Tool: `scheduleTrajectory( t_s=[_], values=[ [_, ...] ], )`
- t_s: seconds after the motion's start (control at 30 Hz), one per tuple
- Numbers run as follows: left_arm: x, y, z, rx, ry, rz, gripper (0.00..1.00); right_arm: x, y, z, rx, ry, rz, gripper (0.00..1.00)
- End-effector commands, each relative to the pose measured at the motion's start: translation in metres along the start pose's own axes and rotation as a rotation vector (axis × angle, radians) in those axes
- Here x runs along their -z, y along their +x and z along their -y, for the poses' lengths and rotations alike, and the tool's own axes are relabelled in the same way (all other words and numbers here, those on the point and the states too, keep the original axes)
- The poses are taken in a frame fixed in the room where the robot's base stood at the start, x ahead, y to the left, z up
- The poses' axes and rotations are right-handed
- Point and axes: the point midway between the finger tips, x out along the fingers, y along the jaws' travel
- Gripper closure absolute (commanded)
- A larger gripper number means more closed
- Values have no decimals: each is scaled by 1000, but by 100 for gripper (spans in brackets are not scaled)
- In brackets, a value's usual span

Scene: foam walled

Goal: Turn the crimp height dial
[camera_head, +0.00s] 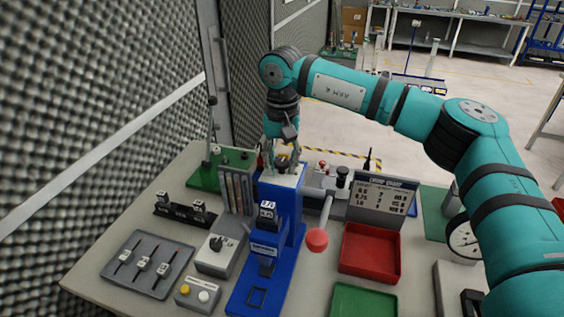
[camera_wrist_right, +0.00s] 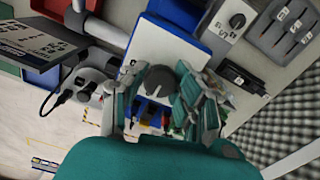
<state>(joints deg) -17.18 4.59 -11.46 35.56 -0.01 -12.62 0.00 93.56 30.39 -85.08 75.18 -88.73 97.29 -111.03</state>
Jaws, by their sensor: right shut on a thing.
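The blue crimp press (camera_head: 264,240) stands on the workbench, with a pale top plate that also shows in the wrist view (camera_wrist_right: 170,48). The dark round crimp height dial (camera_wrist_right: 158,80) sits on that plate. My right gripper (camera_head: 281,160) reaches down to the top of the press from above. In the wrist view my right gripper (camera_wrist_right: 157,84) has one finger on each side of the dial and is shut on it. The fingers partly hide the dial in the head view. My left gripper is in neither view.
A lever with a red knob (camera_head: 317,239) sticks out right of the press. A crimp height chart board (camera_head: 381,203), red bin (camera_head: 370,250) and green bin (camera_head: 363,301) stand to the right. A grey selector box (camera_head: 217,256) and tool tray (camera_head: 146,264) lie left. A foam wall closes the left.

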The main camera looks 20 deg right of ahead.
Motion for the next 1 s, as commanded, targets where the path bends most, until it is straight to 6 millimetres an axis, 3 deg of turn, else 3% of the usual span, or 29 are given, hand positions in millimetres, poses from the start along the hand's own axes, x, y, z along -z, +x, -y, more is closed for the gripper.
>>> scheduleTrajectory(
  t_s=[0.17,0.2,0.4,0.73,0.87,1.0],
  values=[
    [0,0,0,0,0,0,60,0,-2,0,3,1,-2,100],
    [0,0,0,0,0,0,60,0,-2,0,3,1,-2,69],
    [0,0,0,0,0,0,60,0,-1,0,2,1,-1,45],
    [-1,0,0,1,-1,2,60,0,-6,0,1,2,-2,45],
    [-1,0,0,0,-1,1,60,0,-24,1,2,2,-3,45],
    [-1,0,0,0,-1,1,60,0,-55,1,4,1,-4,45]
  ],
)
